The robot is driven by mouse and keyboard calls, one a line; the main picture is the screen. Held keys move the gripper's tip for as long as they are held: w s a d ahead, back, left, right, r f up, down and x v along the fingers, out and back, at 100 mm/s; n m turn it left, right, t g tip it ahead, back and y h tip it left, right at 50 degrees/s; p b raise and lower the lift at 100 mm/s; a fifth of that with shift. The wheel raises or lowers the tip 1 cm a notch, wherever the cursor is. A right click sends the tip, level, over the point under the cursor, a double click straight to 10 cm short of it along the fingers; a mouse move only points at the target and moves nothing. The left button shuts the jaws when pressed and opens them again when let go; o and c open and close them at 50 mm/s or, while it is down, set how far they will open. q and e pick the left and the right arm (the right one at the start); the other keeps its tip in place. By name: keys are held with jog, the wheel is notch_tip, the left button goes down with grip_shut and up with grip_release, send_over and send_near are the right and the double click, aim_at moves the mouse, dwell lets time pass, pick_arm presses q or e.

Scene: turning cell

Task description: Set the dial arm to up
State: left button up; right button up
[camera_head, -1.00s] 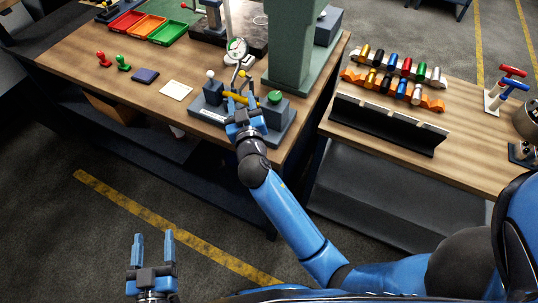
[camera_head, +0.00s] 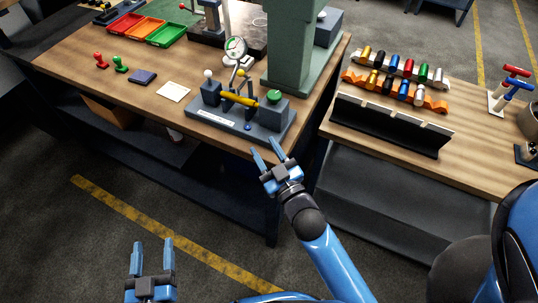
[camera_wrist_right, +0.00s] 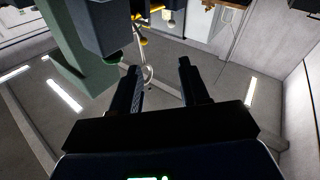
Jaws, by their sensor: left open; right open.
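The round white dial (camera_head: 236,47) stands up behind the grey fixture block (camera_head: 262,131), above a yellow bar (camera_head: 238,98). I cannot tell exactly how its arm joins the block. My right gripper (camera_head: 270,157) is open and empty, in front of the bench edge and below the fixture, touching nothing. My left gripper (camera_head: 152,243) is open and empty over the floor at the bottom left.
A green column (camera_head: 293,50) stands right behind the fixture. Red, orange and green trays (camera_head: 145,29) and a white card (camera_head: 173,92) lie to the left. A rack of coloured pieces (camera_head: 400,68) stands on the right bench. Floor in front is clear.

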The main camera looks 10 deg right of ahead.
jog(key=shift+s+d+f, duration=0.15)
jog(key=shift+s+d, duration=0.15)
jog(key=shift+s, duration=0.05)
dwell(0.5)
